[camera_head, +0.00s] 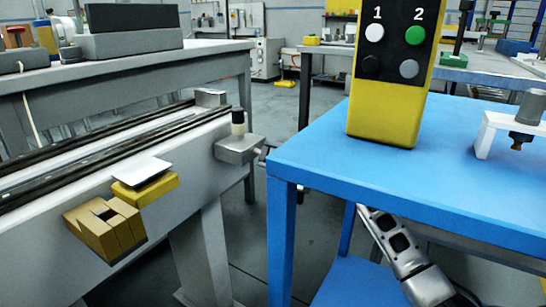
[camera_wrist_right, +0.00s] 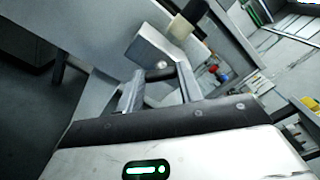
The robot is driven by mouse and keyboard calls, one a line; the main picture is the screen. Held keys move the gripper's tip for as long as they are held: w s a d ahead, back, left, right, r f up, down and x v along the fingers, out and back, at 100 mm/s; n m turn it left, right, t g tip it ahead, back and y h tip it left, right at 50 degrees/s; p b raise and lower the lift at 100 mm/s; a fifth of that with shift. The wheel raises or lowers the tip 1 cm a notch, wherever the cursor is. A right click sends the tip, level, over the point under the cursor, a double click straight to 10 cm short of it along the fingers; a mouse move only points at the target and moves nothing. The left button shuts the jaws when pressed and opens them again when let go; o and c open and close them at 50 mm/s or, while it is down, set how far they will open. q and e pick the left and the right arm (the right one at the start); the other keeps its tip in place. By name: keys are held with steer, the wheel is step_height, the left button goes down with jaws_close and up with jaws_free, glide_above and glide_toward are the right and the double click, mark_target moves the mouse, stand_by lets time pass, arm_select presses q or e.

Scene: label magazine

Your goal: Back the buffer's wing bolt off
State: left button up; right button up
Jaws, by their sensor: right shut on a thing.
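The buffer is a grey block (camera_head: 238,149) with a dark, pale-banded knob on top, at the end of the conveyor rail in the head view. It also shows in the wrist view (camera_wrist_right: 152,46). The wing bolt (camera_wrist_right: 162,65) is a small light piece on the block's face, mostly hidden between my fingers. My right gripper (camera_wrist_right: 160,77) is shut on the wing bolt, its two fingers apart around it. In the head view the blue table hides most of that gripper; my right forearm shows below the tabletop. My left gripper is in neither view.
The blue table (camera_head: 460,186) stands close right of the buffer, above my right arm. A yellow button box (camera_head: 385,110) and a white bracket (camera_head: 490,135) stand on it. A wooden block (camera_head: 100,228) and a yellow piece (camera_head: 146,191) sit on the conveyor's side.

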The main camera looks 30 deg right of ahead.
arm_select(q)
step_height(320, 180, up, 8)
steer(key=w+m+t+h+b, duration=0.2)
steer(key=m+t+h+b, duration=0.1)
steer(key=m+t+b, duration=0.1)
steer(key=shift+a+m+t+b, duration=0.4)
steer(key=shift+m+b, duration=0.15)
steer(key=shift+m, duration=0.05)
arm_select(e)
steer(key=shift+f+n, duration=0.15)
steer(key=shift+n, duration=2.75)
steer(key=shift+f+n, duration=0.1)
steer(key=shift+n, duration=2.8)
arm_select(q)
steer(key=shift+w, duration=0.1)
arm_select(e)
steer(key=o, duration=1)
steer(key=shift+s, duration=0.1)
